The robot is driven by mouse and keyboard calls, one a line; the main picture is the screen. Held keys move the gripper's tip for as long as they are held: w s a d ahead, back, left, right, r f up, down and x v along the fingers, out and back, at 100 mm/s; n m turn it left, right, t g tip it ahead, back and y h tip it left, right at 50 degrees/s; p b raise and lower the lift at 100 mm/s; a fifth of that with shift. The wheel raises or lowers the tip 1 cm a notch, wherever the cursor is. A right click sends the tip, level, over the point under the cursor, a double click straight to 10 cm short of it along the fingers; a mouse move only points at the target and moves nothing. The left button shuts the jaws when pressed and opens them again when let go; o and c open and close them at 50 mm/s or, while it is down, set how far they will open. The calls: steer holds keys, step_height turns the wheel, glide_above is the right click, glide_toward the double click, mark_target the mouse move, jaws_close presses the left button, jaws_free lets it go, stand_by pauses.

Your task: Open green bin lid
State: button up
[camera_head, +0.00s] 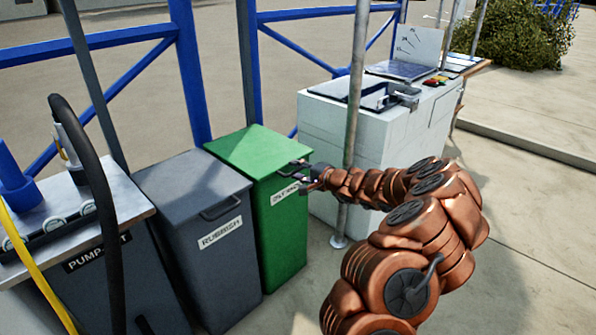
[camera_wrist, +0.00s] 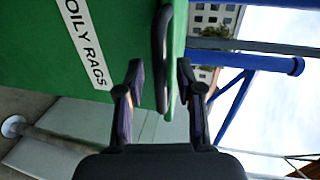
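The green bin (camera_head: 280,225) stands with its green lid (camera_head: 258,148) down, in the middle of the head view. Its label reads "OILY RAGS" in the wrist view (camera_wrist: 84,42), and my gripper partly covers it in the head view. My gripper (camera_head: 300,172) is at the front edge of the lid. In the wrist view, its two fingers (camera_wrist: 158,78) are apart. The bin's dark handle (camera_wrist: 162,50) and the lid's edge show between them. I cannot tell whether either finger touches the handle.
A grey bin labelled "RUBBISH" (camera_head: 197,225) stands close on the left. A pump cabinet with a black hose (camera_head: 100,190) is further left. A metal pole (camera_head: 352,110) and a white console (camera_head: 330,135) stand on the right. Blue railings (camera_head: 190,70) run behind.

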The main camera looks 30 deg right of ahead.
jaws_close()
stand_by(0.4)
steer(key=shift+r, duration=0.1)
